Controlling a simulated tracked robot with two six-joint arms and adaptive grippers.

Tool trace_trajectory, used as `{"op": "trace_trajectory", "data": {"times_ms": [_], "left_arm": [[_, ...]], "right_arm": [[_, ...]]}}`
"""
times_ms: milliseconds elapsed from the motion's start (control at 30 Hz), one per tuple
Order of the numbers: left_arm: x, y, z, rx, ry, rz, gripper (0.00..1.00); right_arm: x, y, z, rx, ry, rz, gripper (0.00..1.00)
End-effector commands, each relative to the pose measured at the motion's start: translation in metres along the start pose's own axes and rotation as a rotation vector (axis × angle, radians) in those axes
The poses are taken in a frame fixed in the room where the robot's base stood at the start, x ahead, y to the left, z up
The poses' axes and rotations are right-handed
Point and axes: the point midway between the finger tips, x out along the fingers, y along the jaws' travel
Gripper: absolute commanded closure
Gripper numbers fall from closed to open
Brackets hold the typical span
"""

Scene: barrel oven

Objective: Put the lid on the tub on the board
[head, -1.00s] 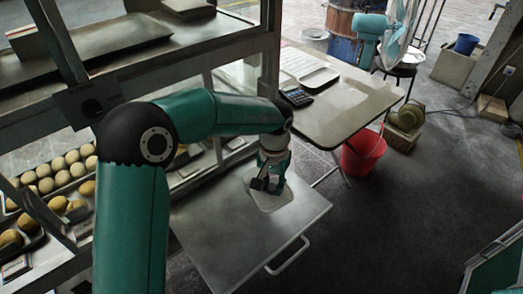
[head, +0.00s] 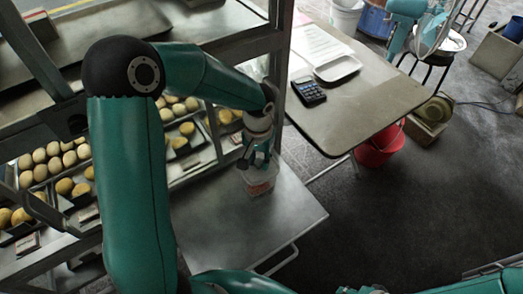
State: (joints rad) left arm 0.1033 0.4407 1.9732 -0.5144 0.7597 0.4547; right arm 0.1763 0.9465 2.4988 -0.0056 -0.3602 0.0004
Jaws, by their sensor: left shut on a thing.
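My left gripper (head: 257,162) points down over the back part of the grey metal board (head: 225,220). It is shut on the pale, thin lid (head: 258,174). The small clear tub (head: 262,187), with something reddish showing through its wall, stands on the board right under the gripper. The lid is at the tub's top; I cannot tell whether it touches the rim or is level. The fingers hide part of both. Parts of my right arm show along the bottom edge, but its gripper is out of view.
Racks of round buns (head: 55,160) and a metal frame stand left of and behind the board. A table (head: 365,95) with a calculator (head: 309,91) and a white tray (head: 338,68) is at the back right. A red bucket (head: 380,150) stands below it. The board's front is clear.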

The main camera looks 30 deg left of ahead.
Motion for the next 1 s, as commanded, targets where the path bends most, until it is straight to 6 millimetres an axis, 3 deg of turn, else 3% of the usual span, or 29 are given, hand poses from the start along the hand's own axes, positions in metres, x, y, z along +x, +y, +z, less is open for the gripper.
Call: {"op": "trace_trajectory", "data": {"times_ms": [600,1000], "left_arm": [[0.054,-0.005,0.002,-0.013,0.001,0.0,0.94],[0.061,-0.006,0.002,-0.013,0.001,0.0,0.94]], "right_arm": [[0.038,0.014,0.0,0.0,0.0,0.0,0.6],[0.045,0.016,0.0,0.0,0.0,0.0,0.6]]}}
